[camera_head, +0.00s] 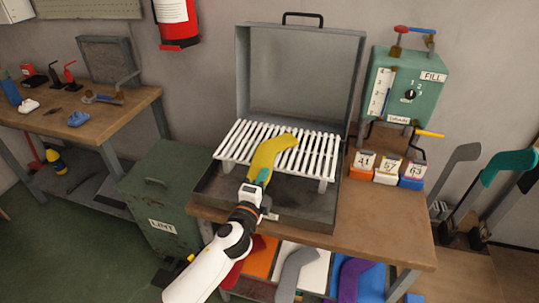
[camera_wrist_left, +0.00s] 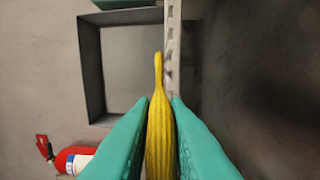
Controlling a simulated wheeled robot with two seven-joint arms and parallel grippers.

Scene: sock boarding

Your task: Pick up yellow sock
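The yellow sock (camera_head: 268,153) lies on the white slatted rack (camera_head: 318,155) inside the open grey metal box. My left gripper (camera_head: 262,178) reaches in from the front, with its teal fingertips at the sock's near end. In the left wrist view the yellow sock (camera_wrist_left: 160,130) runs between the two teal fingers (camera_wrist_left: 160,112), which look close against it on both sides. The sock's far end sticks out beyond the fingertips. My right gripper is in neither view.
The box's raised lid (camera_head: 303,75) stands behind the rack. A green fill unit (camera_head: 408,85) and small numbered boxes (camera_head: 387,172) stand to the right. A green lint bin (camera_head: 163,205) is at left. Grey (camera_head: 293,272) and purple (camera_head: 352,280) socks lie below the table.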

